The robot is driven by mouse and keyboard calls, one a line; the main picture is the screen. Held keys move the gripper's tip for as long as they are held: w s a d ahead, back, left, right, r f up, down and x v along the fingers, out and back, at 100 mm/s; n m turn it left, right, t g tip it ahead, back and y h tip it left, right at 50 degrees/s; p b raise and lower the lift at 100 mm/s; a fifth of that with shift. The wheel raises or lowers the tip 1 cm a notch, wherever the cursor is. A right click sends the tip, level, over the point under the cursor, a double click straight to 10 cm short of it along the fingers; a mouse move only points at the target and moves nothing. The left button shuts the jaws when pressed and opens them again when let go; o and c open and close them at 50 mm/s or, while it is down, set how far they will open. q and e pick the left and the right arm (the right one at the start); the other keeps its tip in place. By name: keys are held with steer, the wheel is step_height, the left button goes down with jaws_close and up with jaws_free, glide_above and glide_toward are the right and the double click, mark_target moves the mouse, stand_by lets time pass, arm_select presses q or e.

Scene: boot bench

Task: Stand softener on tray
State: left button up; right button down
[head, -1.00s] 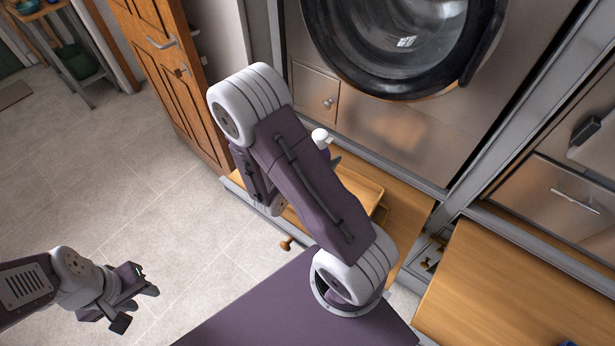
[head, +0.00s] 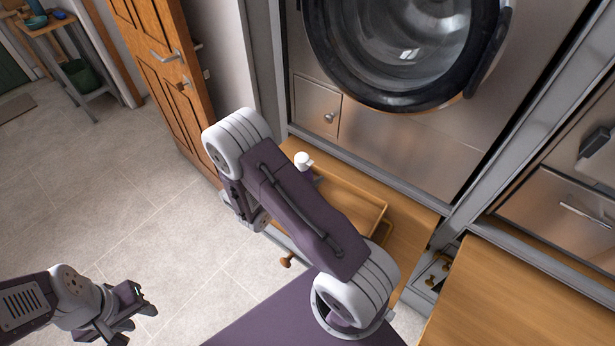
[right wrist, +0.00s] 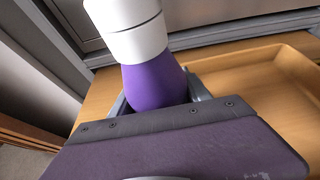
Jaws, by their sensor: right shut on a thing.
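The softener is a purple bottle (right wrist: 155,85) with a white cap. In the head view only its cap (head: 302,160) clearly shows beyond my right arm. My right gripper (right wrist: 160,97) is shut on the bottle's purple body, which looks about upright. The wooden tray (right wrist: 258,75) lies on the bench to the right of the bottle in the wrist view. It also shows in the head view (head: 372,199), partly behind my arm. The bottle's base is hidden, so I cannot tell whether it touches anything. My left gripper (head: 130,312) is open and empty over the floor.
The wooden bench (head: 412,222) runs below a front-loading machine with a round door (head: 405,45). A wooden cabinet door (head: 160,75) stands to the left. Another wooden surface (head: 520,300) is at lower right. The tray's visible part is empty.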

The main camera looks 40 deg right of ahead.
steer(key=shift+f, duration=0.1)
steer(key=c, duration=0.5)
jaws_free()
